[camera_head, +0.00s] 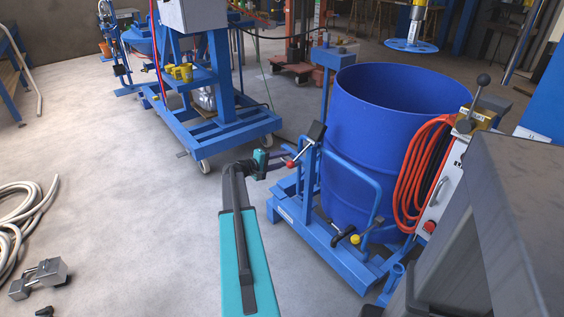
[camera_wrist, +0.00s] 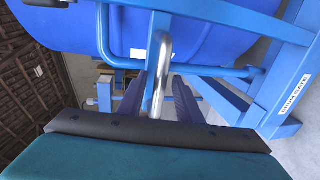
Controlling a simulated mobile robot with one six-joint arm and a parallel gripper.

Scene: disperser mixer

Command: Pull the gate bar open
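The blue gate bar (camera_head: 352,165) is a bent tube in front of the blue drum (camera_head: 375,125); blue tubing (camera_wrist: 103,45) also crosses the wrist view. A bent chrome handle (camera_wrist: 160,70) is beside it, with a red knob (camera_head: 290,164) in the head view. My gripper (camera_head: 288,158) reaches this handle from the left. In the wrist view its two dark fingers (camera_wrist: 163,88) lie apart, one on each side of the chrome handle. Contact with the handle cannot be made out. A "DRUM GATE" label (camera_wrist: 294,93) is on the blue frame at right.
The blue drum stands in a low blue frame (camera_head: 300,222). A grey box (camera_head: 505,225) and a panel with an orange cable (camera_head: 420,170) crowd the right. A blue wheeled stand (camera_head: 215,120) is behind left. A hose (camera_head: 30,220) lies far left; floor between is clear.

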